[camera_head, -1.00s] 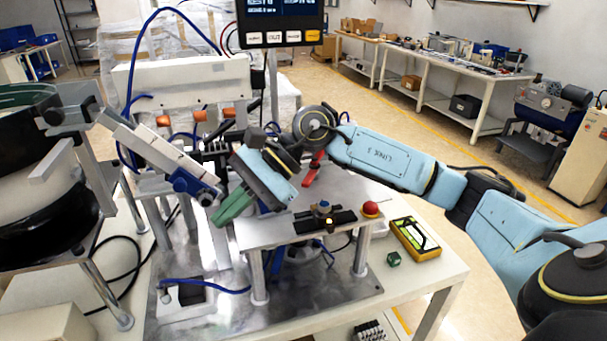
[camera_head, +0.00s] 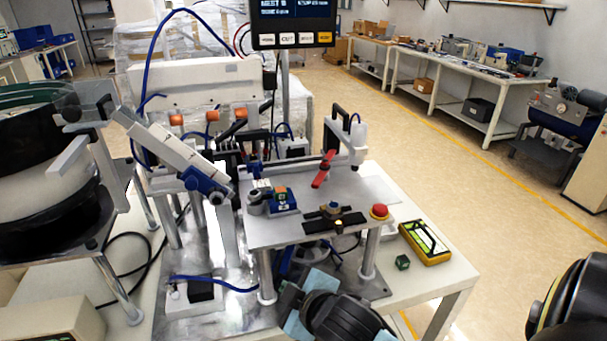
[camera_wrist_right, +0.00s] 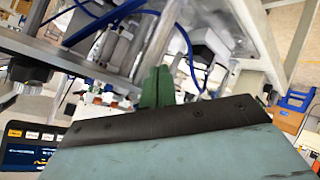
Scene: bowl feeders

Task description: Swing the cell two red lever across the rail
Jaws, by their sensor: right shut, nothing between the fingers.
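The red lever (camera_head: 323,169) is in the head view, on the metal plate (camera_head: 385,188) of the cell. It slants from lower left to upper right, beside a white upright unit (camera_head: 358,140) with a black bracket. No gripper touches it. My right gripper's green fingers (camera_wrist_right: 158,87) are closed together and empty in the wrist view. In the head view my right wrist is low, in front of and below the plate's front edge, and its fingers are hidden there. My left gripper is not in view.
A black fixture with a yellow button (camera_head: 337,219) and a red button (camera_head: 379,211) sit near the plate's front edge. A small block-like device (camera_head: 282,197) is to their left. A yellow meter (camera_head: 425,243) and a green cube (camera_head: 402,262) lie on the table. A bowl feeder (camera_head: 45,200) stands left.

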